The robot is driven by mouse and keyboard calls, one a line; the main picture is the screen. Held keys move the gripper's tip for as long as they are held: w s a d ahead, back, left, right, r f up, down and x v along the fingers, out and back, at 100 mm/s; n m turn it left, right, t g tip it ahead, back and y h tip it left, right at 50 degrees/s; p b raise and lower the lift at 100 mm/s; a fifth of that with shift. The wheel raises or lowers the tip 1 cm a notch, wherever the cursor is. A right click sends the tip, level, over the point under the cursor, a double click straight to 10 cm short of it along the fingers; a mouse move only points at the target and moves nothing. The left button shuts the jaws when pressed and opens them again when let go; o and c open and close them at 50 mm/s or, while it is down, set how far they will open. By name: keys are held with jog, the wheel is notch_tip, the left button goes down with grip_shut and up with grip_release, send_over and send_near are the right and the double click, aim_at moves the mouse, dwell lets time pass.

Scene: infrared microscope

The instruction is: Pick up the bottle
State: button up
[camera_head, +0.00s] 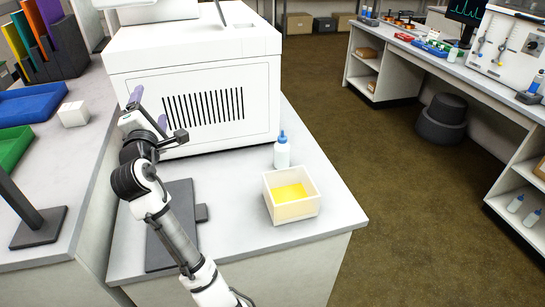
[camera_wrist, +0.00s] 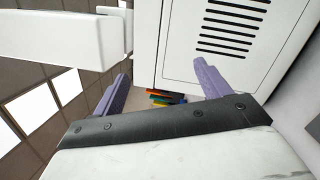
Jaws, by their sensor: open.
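A small white bottle (camera_head: 282,150) with a blue cap stands upright on the bench (camera_head: 330,203), just behind a cream box. My gripper (camera_head: 148,107) is open and empty, raised in front of the vented side of the white instrument, to the left of the bottle and apart from it. In the wrist view, the two purple fingers of my gripper (camera_wrist: 163,88) are spread wide with nothing between them. The bottle does not show in the wrist view.
The cream box (camera_head: 292,207) with yellow contents stands right in front of the bottle. The large white instrument (camera_head: 195,85) fills the bench behind. A dark flat plate (camera_head: 172,247) lies below my arm. Blue (camera_head: 32,102) and green (camera_head: 12,147) trays sit at left.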

jog(key=w+d+f+n+g+h, duration=0.1)
jog(key=w+d+f+g+h, duration=0.3)
jog(key=w+d+f+h, duration=0.5)
jog(key=n+g+h+b, duration=0.1)
jog(key=n+g+h, duration=0.1)
jog(key=g+h, duration=0.25)
send_near(282, 148)
jog(key=shift+g, duration=0.45)
jog(key=w+d+f, duration=0.1)
jog(key=w+f, duration=0.1)
jog(key=w, duration=0.1)
jog(key=w+d+f, duration=0.1)
jog(key=w, duration=0.1)
jog(key=shift+w+d+p, duration=0.15)
jog(key=shift+d+p, duration=0.15)
jog(key=shift+d, duration=0.05)
jog(key=shift+p+x, duration=0.6)
jog(key=shift+x, duration=2.35)
jog(key=shift+w+a, duration=0.1)
jog(key=shift+c, duration=0.5)
jog(key=c, duration=1.2)
